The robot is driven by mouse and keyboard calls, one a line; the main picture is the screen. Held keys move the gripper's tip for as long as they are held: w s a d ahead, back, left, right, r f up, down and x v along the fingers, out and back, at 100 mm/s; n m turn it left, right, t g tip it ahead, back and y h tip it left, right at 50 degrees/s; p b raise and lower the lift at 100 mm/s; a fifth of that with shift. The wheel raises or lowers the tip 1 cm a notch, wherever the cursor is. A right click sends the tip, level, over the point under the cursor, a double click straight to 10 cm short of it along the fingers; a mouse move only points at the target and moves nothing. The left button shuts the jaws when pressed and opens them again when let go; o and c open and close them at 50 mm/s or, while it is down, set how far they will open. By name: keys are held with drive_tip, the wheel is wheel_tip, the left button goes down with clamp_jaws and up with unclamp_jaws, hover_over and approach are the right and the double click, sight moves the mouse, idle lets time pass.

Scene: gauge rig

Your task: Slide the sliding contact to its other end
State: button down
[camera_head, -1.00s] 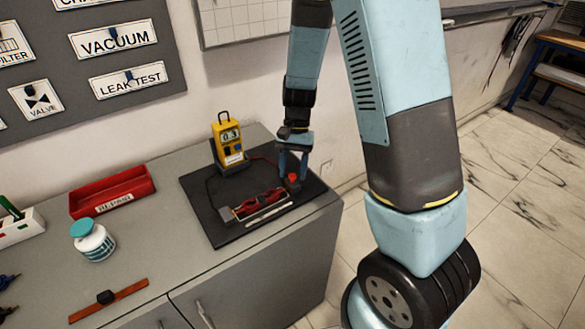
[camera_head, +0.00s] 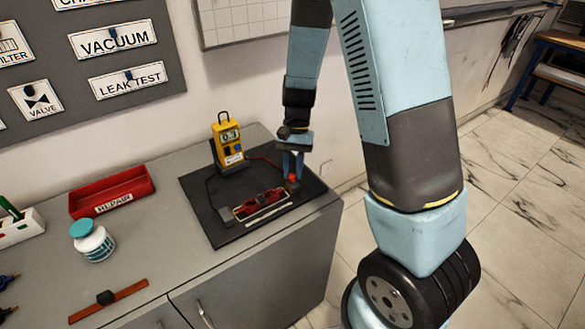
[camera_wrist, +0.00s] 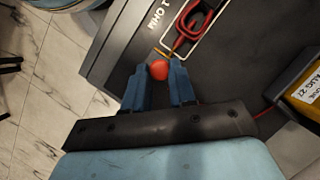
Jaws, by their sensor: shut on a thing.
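The sliding contact appears to be the part with a round red knob (camera_head: 292,178) at the right end of the rig on the black board (camera_head: 215,228). In the wrist view the red knob (camera_wrist: 159,70) sits between the tips of my two blue fingers. My gripper (camera_head: 291,172) reaches down from above and is shut on the knob; it also shows in the wrist view (camera_wrist: 160,76). A thin yellow-orange strip shows beside the knob in the wrist view. The contact's base is mostly hidden by the fingers.
A coiled red lead (camera_head: 258,203) lies left of the knob. A yellow meter (camera_head: 228,143) stands behind on the board. A red tray (camera_head: 112,192), a white jar (camera_head: 93,242) and an orange strip with a black block (camera_head: 108,300) are on the bench to the left.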

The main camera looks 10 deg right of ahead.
sight(305, 180)
drive_tip(key=shift+d, duration=0.15)
drive_tip(key=shift+w+d, duration=0.3)
drive_tip(key=shift+d, duration=0.35)
drive_tip(key=shift+w+d, duration=0.25)
drive_tip(key=shift+d, duration=0.35)
drive_tip(key=shift+w+d, duration=0.3)
drive_tip(key=shift+d, duration=0.35)
drive_tip(key=c, duration=1.2)
unclamp_jaws()
drive_tip(key=shift+d, duration=0.15)
drive_tip(key=shift+o, duration=1.3)
drive_tip(key=shift+a, duration=0.2)
drive_tip(key=shift+w+r, duration=0.15)
drive_tip(key=shift+r, duration=0.4)
drive_tip(key=v, duration=1.2)
drive_tip(key=shift+r, duration=0.2)
drive_tip(key=shift+d+r, duration=0.1)
drive_tip(key=shift+d, duration=0.05)
